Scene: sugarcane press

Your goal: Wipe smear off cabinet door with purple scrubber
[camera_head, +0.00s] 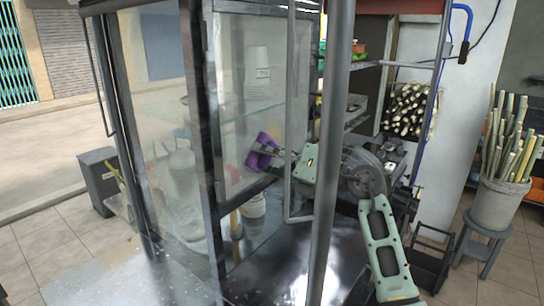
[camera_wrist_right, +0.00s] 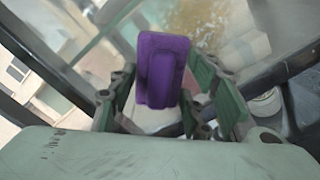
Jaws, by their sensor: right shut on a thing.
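The purple scrubber (camera_head: 262,152) is held by my right gripper (camera_head: 279,155) at the glass cabinet door (camera_head: 230,55). In the right wrist view the scrubber (camera_wrist_right: 160,68) sits between the green-padded fingers of the gripper (camera_wrist_right: 163,85). A brownish, mottled smear (camera_wrist_right: 203,18) shows on the glass beyond the scrubber, to its upper right. I cannot tell whether the scrubber touches the glass. The smear is not clear in the head view. My left gripper is out of view.
Inside the glass cabinet are stacked white cups (camera_head: 259,70) and a bottle (camera_head: 252,205). A metal post (camera_head: 332,130) stands before my right arm. Cut cane (camera_head: 405,108) lies on a rack behind, and a bucket of cane (camera_head: 498,205) stands on a stool at right.

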